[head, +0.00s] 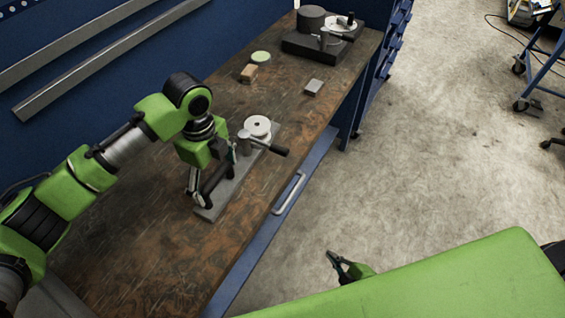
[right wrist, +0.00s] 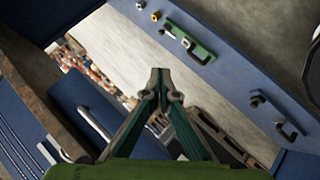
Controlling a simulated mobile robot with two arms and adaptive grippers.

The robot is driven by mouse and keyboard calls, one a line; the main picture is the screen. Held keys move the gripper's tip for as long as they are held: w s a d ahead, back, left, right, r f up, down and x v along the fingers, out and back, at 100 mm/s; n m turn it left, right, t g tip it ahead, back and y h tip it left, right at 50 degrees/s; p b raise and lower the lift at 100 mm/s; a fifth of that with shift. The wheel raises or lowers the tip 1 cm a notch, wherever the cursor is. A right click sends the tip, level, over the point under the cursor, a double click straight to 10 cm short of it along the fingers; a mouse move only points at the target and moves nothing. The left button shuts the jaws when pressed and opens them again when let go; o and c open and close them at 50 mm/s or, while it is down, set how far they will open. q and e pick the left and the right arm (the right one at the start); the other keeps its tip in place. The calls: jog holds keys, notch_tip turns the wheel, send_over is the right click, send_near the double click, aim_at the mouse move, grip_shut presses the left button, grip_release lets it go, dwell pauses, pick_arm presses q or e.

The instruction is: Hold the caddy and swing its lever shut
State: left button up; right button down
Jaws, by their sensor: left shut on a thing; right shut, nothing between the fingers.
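The caddy has a flat grey base plate (head: 232,190) on the wooden bench, with a round, pale-topped post (head: 257,125) at its far end. Its lever (head: 272,148) has a dark handle and sticks out from the post to the right, past the plate's edge. My left gripper (head: 204,198) points down and is shut on the near end of the caddy, partly covering it. My right gripper (head: 340,260) is low over the floor, off the bench's right side, shut and empty. Its closed fingertips show in the right wrist view (right wrist: 160,82), away from the caddy.
A wooden block (head: 249,73), a green-topped disc (head: 260,57) and a grey block (head: 313,87) lie beyond the caddy. A dark device (head: 312,38) stands at the bench's far end. A drawer handle (head: 289,193) juts from the bench front.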

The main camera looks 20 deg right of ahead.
jog(key=w+a+r+n+t+y, duration=0.1)
jog(key=a+r+n+y, duration=0.2)
jog(key=r, duration=0.7)
jog(key=w+a+r+n+t+y, duration=0.2)
jog(key=r+n, duration=0.5)
jog(key=r, duration=0.4)
jog(key=w+a+r+n+t+y, duration=0.1)
jog(key=a+r+n+y, duration=0.2)
jog(key=r, duration=0.8)
jog(key=shift+w+a+n+t+y, duration=0.3)
jog(key=shift+w+a+n+t, duration=0.1)
jog(key=shift+a+n, duration=0.4)
jog(key=shift+d, duration=0.1)
jog(key=x, duration=1)
jog(key=shift+w+r, duration=0.1)
jog(key=shift+w, duration=0.1)
jog(key=shift+w+d+r, duration=0.15)
jog(key=shift+w+d, duration=0.65)
jog(key=shift+d, duration=0.05)
jog(key=shift+w+d+r, duration=0.15)
jog(key=shift+w+d, duration=0.3)
jog(key=shift+d, duration=0.05)
